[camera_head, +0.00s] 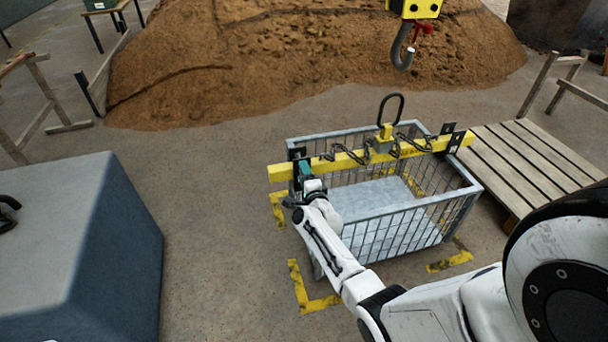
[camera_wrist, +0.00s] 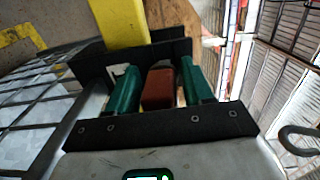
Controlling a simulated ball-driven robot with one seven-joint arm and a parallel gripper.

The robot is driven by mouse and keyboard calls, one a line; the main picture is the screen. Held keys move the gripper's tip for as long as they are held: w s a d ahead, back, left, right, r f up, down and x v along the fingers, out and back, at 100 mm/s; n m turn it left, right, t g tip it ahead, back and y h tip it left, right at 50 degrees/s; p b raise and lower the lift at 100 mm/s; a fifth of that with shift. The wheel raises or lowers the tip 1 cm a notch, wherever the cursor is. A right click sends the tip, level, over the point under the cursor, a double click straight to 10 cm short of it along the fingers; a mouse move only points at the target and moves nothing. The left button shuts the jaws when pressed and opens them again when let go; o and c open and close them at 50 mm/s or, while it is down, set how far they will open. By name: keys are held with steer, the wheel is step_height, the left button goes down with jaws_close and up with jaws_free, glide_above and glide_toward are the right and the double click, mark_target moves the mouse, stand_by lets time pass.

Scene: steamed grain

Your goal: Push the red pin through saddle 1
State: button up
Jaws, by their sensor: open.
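In the wrist view my gripper (camera_wrist: 158,72) has its two green fingers apart, on either side of the red pin (camera_wrist: 158,90). Narrow gaps show beside the pin. A dark saddle plate (camera_wrist: 165,50) stands just beyond the fingertips, with the yellow beam (camera_wrist: 122,22) behind it. I cannot tell how far the pin is in. In the head view my gripper (camera_head: 304,170) is at the left saddle (camera_head: 296,157), near the left end of the yellow beam (camera_head: 285,173). The pin is hidden there. Another black saddle (camera_head: 456,141) is at the right; no numbers are readable.
The beam lies across a grey wire crate (camera_head: 468,188), with chains and a lifting ring (camera_head: 391,97). A crane hook (camera_head: 402,55) hangs behind. A wooden platform (camera_head: 530,160) stands right, a blue-grey block (camera_head: 70,230) left. Floor between block and crate is clear.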

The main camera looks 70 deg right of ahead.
steer(key=shift+d+r+h, duration=0.3)
steer(key=shift+d+r, duration=0.05)
steer(key=shift+r, duration=0.35)
steer(key=f+p+v, duration=0.1)
steer(key=p+v, duration=0.1)
steer(key=v, duration=0.9)
steer(key=shift+a+p, duration=0.2)
steer(key=shift+p, duration=0.2)
